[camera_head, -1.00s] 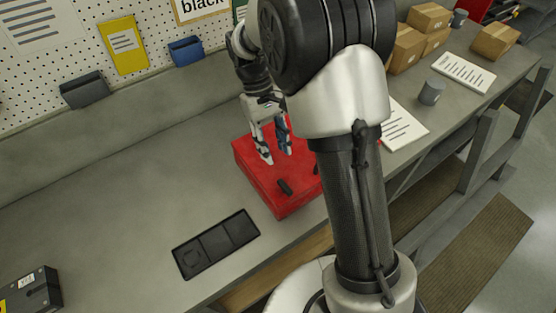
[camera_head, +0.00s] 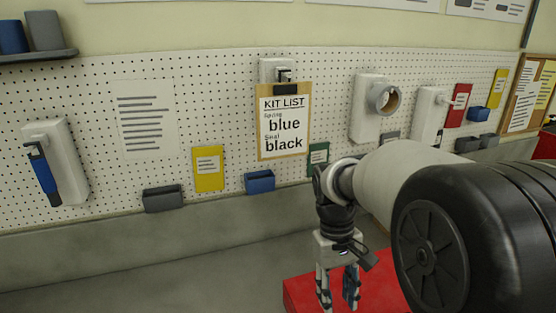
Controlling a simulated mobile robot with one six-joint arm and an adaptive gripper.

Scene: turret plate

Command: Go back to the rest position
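My gripper (camera_head: 338,292) hangs fingers-down over the red box (camera_head: 298,288) at the lower middle of the picture. Its two fingers are apart, and I see nothing held between them. The fingertips come close to the bottom edge of the picture, so whether they touch the box cannot be told. My arm covers the right side of the view and hides part of the box and the bench behind it.
A white pegboard (camera_head: 222,110) stands behind the grey bench (camera_head: 180,280). It carries a kit list (camera_head: 284,125) reading spring blue, seal black, a yellow card (camera_head: 208,168), a blue bin (camera_head: 260,181) and a grey bin (camera_head: 162,198). The bench left of the box looks clear.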

